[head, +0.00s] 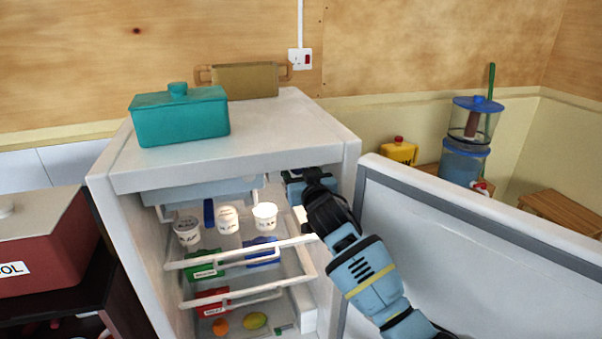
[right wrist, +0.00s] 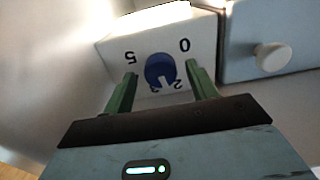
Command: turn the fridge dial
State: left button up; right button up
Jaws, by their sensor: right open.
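The fridge dial (right wrist: 160,72) is a round blue knob with a pale pointer, on a white box marked with numbers such as 0, 2 and 5. It shows in the right wrist view. My right gripper (right wrist: 161,85) is open, with its two green fingers on either side of the dial's lower part; I cannot tell whether they touch it. In the head view my right arm reaches into the open fridge (head: 240,155) at its upper right, and the hand hides the dial. My left gripper is not in view.
The fridge door (head: 480,260) stands open at the right, beside my arm. Wire shelves (head: 240,254) hold white tubs (head: 265,215) and coloured packs. A teal lidded box (head: 180,118) sits on top. A drawer with a white knob (right wrist: 272,56) is beside the dial box.

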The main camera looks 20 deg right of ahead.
jog(key=shift+w, duration=0.1)
jog(key=shift+c, duration=0.2)
jog(key=c, duration=1)
jog(key=shift+o, duration=0.2)
jog(key=shift+n, duration=3.4)
jog(key=o, duration=1)
